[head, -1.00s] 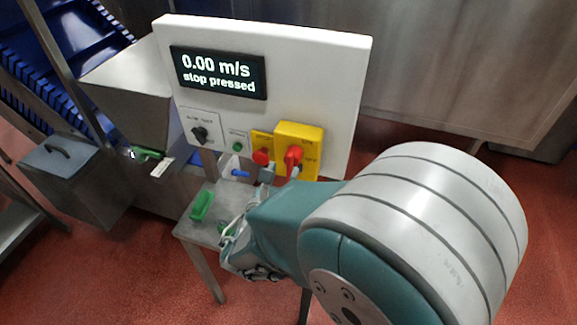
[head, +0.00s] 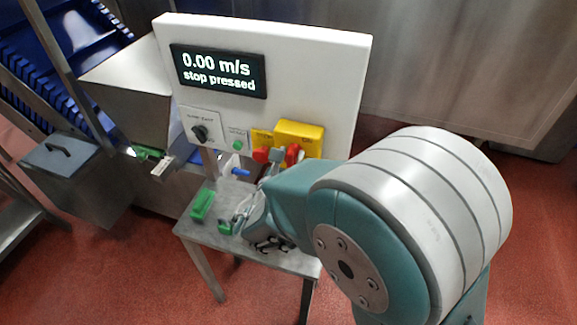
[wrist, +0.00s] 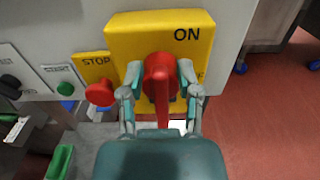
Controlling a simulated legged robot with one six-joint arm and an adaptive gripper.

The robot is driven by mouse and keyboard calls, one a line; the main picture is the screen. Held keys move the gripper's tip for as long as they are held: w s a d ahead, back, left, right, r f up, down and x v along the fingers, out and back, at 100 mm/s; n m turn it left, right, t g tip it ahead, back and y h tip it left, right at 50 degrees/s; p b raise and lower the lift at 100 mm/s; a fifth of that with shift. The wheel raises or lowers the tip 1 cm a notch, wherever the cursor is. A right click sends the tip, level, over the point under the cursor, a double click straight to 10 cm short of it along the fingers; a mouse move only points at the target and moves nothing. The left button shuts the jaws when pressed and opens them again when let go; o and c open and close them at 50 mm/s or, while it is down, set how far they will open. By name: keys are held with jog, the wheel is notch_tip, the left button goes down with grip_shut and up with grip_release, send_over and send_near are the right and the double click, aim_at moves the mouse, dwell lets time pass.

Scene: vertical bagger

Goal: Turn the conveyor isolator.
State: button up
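The conveyor isolator is a yellow box (head: 300,131) with a red handle (head: 292,155), low on the right of the white panel. The fingers look spread about the handle's width apart; firm contact cannot be seen. In the head view my gripper (head: 284,160) is partly hidden behind my arm and covers the lower part of the isolator.
A red stop button (wrist: 99,92) sits just left of my left finger. A green start button (wrist: 66,88) and a black selector knob (head: 200,133) are farther left. The display (head: 218,72) reads 0.00 m/s, stop pressed. A small metal table (head: 212,233) with green items stands below.

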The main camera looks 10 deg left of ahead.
jog(key=m, duration=0.4)
jog(key=shift+d+f, duration=0.15)
jog(key=shift+d, duration=0.15)
grip_shut()
jog(key=m, duration=0.4)
jog(key=d+f+m, duration=0.1)
jog(key=m, duration=0.8)
jog(key=shift+s+d+f, duration=0.15)
jog(key=shift+s+f, duration=0.05)
jog(key=shift+f, duration=0.1)
jog(key=o, duration=1)
grip_release()
jog(key=shift+w, duration=0.1)
jog(key=shift+c, duration=0.2)
jog(key=shift+a, duration=0.5)
jog(key=shift+m, duration=0.3)
jog(key=s, duration=0.5)
jog(key=shift+d+r, duration=0.1)
jog(key=shift+d, duration=0.05)
